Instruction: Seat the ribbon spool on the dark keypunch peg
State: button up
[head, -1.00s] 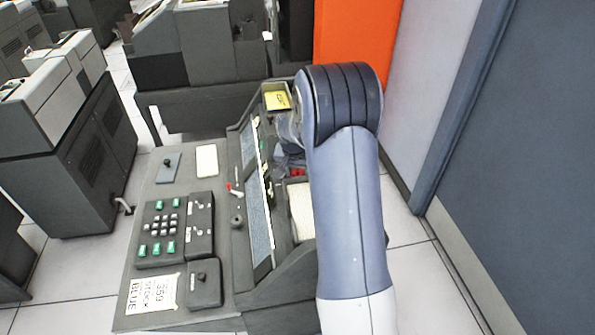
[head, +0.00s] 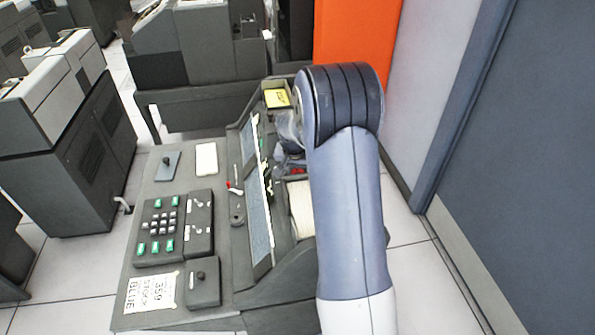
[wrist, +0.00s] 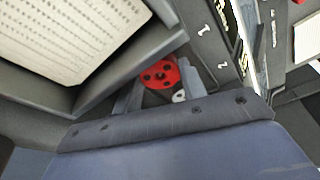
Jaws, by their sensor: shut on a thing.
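The red ribbon spool (wrist: 160,73), with dark holes in its face, sits between the fingers of my gripper (wrist: 159,80) in the wrist view. My gripper is shut on it. In the head view a bit of red spool (head: 297,170) shows beside my arm, and my gripper (head: 290,157) is mostly hidden behind the arm. The keypunch (head: 150,192) has a dark upright knob on a dark plate (head: 201,277) at its front and another on a blue-grey plate (head: 166,168) farther back. I cannot tell which is the named peg.
A keypad (head: 160,227) and a printed sheet (head: 152,293) lie on the keypunch's left side. Raised slanted panels (head: 258,212) stand between it and my gripper. A cream card stack (head: 300,209) lies near my arm; a yellow item (head: 276,98) is at the back.

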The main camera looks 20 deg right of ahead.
jog(key=shift+f+b, duration=0.1)
jog(key=shift+b, duration=0.2)
dwell(0.4)
jog(key=o, duration=1)
jog(key=shift+o, duration=1.1)
jog(key=shift+r+p, duration=0.4)
jog(key=shift+r, duration=0.65)
notch_tip(320, 180, up, 7)
jog(key=p, duration=0.4)
jog(key=shift+f, duration=0.1)
